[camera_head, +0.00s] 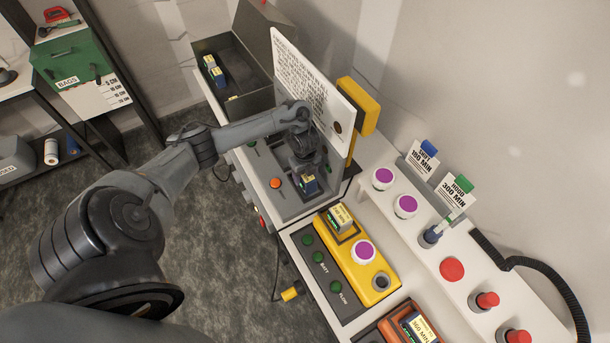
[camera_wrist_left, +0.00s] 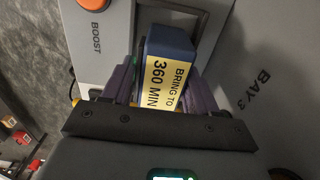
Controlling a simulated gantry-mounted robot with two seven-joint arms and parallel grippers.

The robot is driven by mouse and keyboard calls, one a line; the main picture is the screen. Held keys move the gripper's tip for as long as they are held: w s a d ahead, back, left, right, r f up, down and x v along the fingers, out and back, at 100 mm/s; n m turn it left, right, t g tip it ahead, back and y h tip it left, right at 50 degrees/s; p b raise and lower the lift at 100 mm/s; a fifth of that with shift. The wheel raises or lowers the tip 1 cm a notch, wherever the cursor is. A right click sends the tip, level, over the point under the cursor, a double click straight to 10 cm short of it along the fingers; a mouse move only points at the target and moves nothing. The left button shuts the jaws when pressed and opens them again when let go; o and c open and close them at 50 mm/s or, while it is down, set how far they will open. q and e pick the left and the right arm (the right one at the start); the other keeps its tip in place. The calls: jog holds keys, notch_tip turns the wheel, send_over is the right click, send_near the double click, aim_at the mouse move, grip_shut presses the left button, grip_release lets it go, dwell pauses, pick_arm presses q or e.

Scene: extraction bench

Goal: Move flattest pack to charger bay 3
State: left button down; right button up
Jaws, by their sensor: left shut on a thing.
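My left gripper (camera_head: 306,172) is over the grey charger (camera_head: 292,208) on the bench. It is shut on a dark blue battery pack (camera_head: 309,186). In the left wrist view the pack (camera_wrist_left: 170,45) sits between the purple fingers of the gripper (camera_wrist_left: 152,85), and its yellow label reads "BRING TO 360 MIN". The charger surface beside it carries the words "BAY 3" (camera_wrist_left: 250,90) and "BOOST" with an orange button. A dark rectangular opening (camera_wrist_left: 190,18) lies just past the pack. I cannot tell whether the pack is seated. My right gripper is not in view.
A grey bin (camera_head: 232,70) with packs is at the back. A white text board (camera_head: 310,95) rises behind my gripper. Purple-topped jars line the right shelf.

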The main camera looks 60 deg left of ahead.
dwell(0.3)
pick_arm(q)
jog(key=shift+c, duration=1.5)
grip_release()
jog(key=shift+f, duration=0.1)
notch_tip(320, 180, up, 12)
jog(key=p, duration=0.4)
jog(key=shift+p, duration=0.3)
